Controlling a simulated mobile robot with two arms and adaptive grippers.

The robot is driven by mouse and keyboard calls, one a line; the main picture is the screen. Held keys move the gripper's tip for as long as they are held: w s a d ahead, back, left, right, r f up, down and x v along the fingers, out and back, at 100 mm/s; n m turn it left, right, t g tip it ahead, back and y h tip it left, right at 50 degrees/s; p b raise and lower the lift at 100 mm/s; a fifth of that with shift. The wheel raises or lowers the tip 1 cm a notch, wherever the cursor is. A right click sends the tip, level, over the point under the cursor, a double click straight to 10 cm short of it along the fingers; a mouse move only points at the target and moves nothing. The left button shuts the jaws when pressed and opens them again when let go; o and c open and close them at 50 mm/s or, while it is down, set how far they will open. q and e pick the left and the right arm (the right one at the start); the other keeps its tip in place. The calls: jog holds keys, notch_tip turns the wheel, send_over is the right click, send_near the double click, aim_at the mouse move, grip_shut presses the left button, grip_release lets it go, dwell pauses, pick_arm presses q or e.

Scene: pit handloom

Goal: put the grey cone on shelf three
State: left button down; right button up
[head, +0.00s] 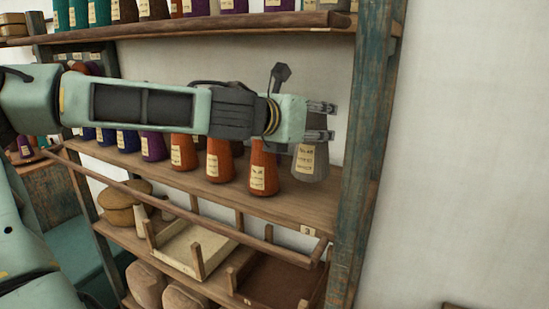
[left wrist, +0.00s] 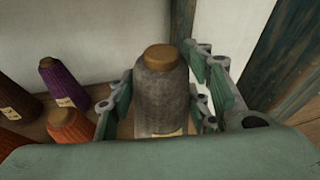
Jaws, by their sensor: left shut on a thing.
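The grey cone (head: 311,164) has a pale label and stands upright at the right end of shelf three (head: 290,208), whose front edge bears a "3" tag. Its base is at the board; I cannot tell whether it touches. My left gripper (head: 321,121) reaches in from the left and is shut on the cone's upper part. In the left wrist view the grey cone (left wrist: 162,98), with a brown tip, sits between the green finger pads; its base is hidden. My right gripper is not in view.
An orange cone (head: 263,168) stands just left of the grey one, with more orange and purple cones beyond. A worn blue-green post (head: 367,120) bounds the right end. A wooden rail (head: 200,210) runs in front; another shelf with cones (head: 230,25) is above.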

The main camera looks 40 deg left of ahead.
aim_at(313, 162)
pick_arm(q)
notch_tip(313, 162, down, 3)
jog(key=shift+d+f, duration=0.1)
jog(key=shift+d, duration=0.05)
jog(key=shift+w+f, duration=0.2)
jog(key=shift+f, duration=0.95)
notch_tip(313, 162, down, 3)
jog(key=shift+s+d+f, duration=0.1)
jog(key=shift+f, duration=0.4)
jog(key=c, duration=1.3)
grip_release()
jog(key=o, duration=0.4)
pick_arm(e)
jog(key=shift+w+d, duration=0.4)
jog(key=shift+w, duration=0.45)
